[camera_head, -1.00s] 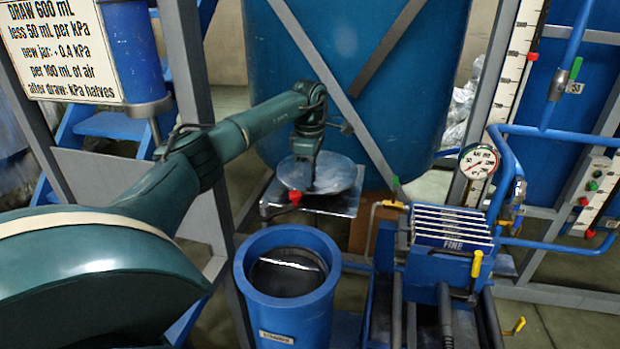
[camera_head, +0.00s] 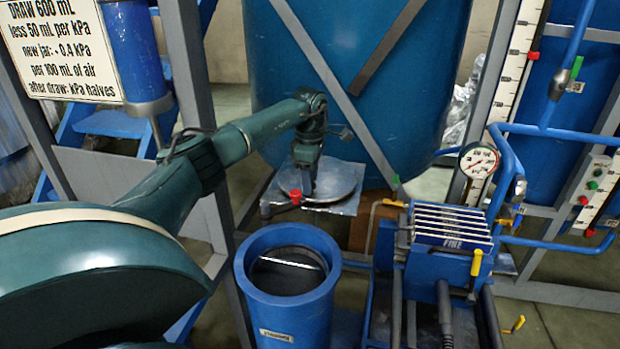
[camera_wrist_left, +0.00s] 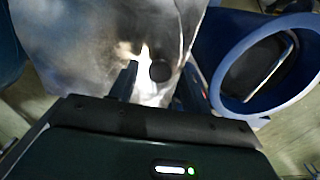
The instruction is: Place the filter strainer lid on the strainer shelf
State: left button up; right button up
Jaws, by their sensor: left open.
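The round grey metal lid (camera_head: 338,181) lies flat on the small metal strainer shelf (camera_head: 350,206), in front of the big blue tank. Its dark round knob (camera_wrist_left: 160,71) shows in the left wrist view. My left gripper (camera_head: 302,191) points down over the lid's left part. In the left wrist view its fingers are apart, one on each side of the knob, with a gap visible. The open blue strainer housing (camera_head: 262,307) stands nearer, below the shelf in the picture; it also shows at the right of the left wrist view (camera_wrist_left: 207,60). My right gripper is out of view.
A red knob (camera_head: 295,196) sits by the shelf's front left. A blue rack with several plates (camera_head: 450,240), one yellow handle (camera_head: 476,263) and a pressure gauge (camera_head: 479,160) stand to the right. Grey frame posts (camera_head: 205,120) rise on the left.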

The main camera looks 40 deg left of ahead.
pick_arm(q)
notch_tip(320, 180, up, 12)
jog(key=b, duration=0.1)
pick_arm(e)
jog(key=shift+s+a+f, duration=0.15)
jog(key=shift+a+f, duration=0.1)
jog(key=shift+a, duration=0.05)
pick_arm(q)
jog(key=shift+f, duration=0.1)
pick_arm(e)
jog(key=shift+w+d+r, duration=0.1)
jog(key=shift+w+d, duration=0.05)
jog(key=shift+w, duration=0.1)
